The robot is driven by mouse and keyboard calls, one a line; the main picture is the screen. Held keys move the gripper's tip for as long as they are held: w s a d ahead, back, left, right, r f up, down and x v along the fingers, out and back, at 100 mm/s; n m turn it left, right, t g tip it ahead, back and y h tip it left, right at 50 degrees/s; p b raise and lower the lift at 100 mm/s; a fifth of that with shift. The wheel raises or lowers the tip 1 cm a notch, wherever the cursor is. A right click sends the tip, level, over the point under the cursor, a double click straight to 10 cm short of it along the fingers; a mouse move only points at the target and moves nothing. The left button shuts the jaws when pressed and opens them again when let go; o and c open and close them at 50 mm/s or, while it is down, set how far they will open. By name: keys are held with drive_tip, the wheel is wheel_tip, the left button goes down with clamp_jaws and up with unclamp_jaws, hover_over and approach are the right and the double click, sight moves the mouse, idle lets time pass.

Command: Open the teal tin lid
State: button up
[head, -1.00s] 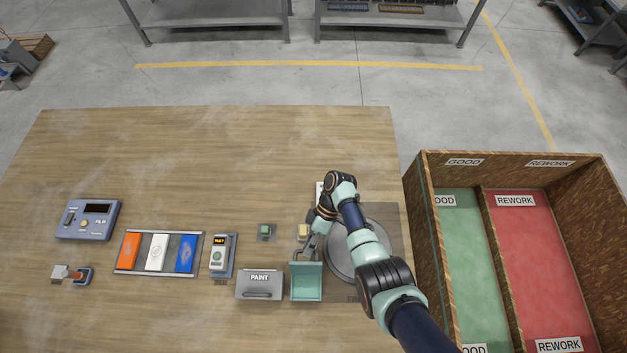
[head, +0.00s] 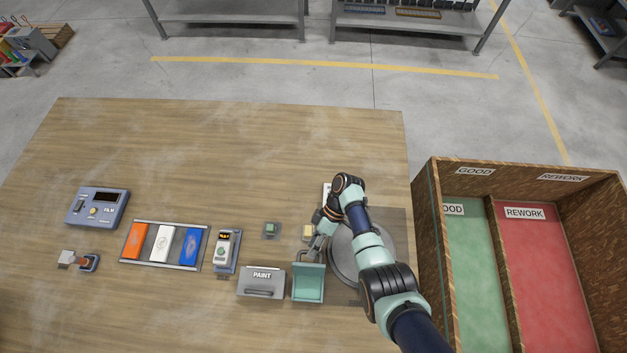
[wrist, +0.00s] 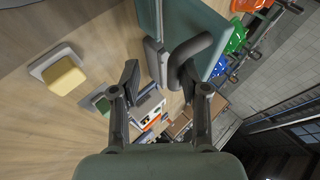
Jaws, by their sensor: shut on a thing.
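The teal tin (head: 308,290) stands on the table just right of the grey PAINT tin, and its inside shows from above. Its teal lid (wrist: 215,30) is raised at the far side, with a dark curved handle (wrist: 203,48), in the wrist view. My gripper (head: 313,254) is at the tin's far edge, and in the wrist view my gripper (wrist: 160,85) has its fingers at the handle, shut on it. The exact contact is partly hidden, and I cannot tell the lid's precise angle.
The grey PAINT tin (head: 262,282) is close on the left. A round grey plate (head: 345,262) lies under my arm at right. A yellow block (head: 308,232) and a green button (head: 271,229) sit behind. The back of the table is clear.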

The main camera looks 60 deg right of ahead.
drive_tip(key=shift+d+r, duration=0.1)
drive_tip(key=v, duration=0.7)
drive_tip(key=shift+r, duration=0.1)
idle(0.4)
